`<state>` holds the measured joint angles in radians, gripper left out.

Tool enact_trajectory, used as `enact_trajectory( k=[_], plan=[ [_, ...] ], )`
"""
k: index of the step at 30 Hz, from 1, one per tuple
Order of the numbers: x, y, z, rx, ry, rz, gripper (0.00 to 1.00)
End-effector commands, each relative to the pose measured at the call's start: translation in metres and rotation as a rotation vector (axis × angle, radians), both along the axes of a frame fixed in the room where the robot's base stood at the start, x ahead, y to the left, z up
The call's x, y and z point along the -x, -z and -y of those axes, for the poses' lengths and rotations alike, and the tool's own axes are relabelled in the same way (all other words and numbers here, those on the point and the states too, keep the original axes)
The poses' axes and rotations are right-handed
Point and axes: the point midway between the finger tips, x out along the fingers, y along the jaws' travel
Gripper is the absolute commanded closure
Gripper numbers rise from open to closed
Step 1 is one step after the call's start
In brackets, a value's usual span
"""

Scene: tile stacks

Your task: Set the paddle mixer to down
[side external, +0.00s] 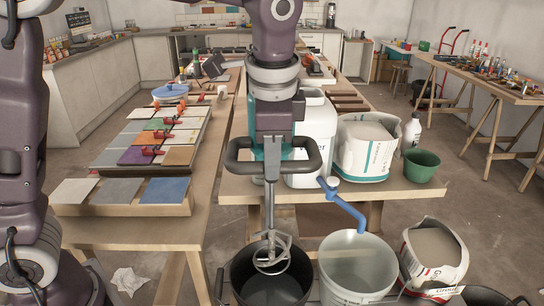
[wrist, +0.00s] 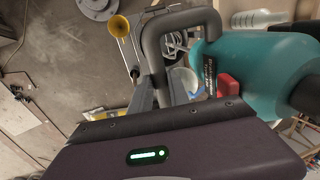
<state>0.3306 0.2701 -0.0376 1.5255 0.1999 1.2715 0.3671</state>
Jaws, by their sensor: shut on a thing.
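The paddle mixer has a teal body and black loop handles (side external: 235,158). It hangs upright, shaft down, in the side view. In the wrist view its teal body (wrist: 255,65) fills the right side. My gripper (side external: 274,140) is shut on the mixer at its handle and hides part of the body. The grey wire paddle (side external: 271,257) shows against the mouth of the black bucket (side external: 284,291). I cannot tell whether its lower end is below the rim.
A grey-white bucket (side external: 373,283) stands right of the black one, with a blue tap (side external: 345,205) above it. A white canister (side external: 317,130), grout bag (side external: 366,150) and green bucket (side external: 421,163) stand on the bench behind. Tile stacks (side external: 165,190) lie left. An open bag (side external: 435,252) is at right.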

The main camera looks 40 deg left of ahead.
Motion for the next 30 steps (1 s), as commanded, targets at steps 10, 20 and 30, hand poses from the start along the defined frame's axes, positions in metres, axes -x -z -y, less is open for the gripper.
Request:
enact_trajectory(
  k=[10,20,30],
  plan=[
    [0.000,-0.001,0.000,0.002,0.001,0.003,1.00],
    [0.001,0.044,0.000,0.001,0.002,-0.004,1.00],
    [0.002,0.148,0.000,0.000,0.002,-0.010,1.00]
  ],
)
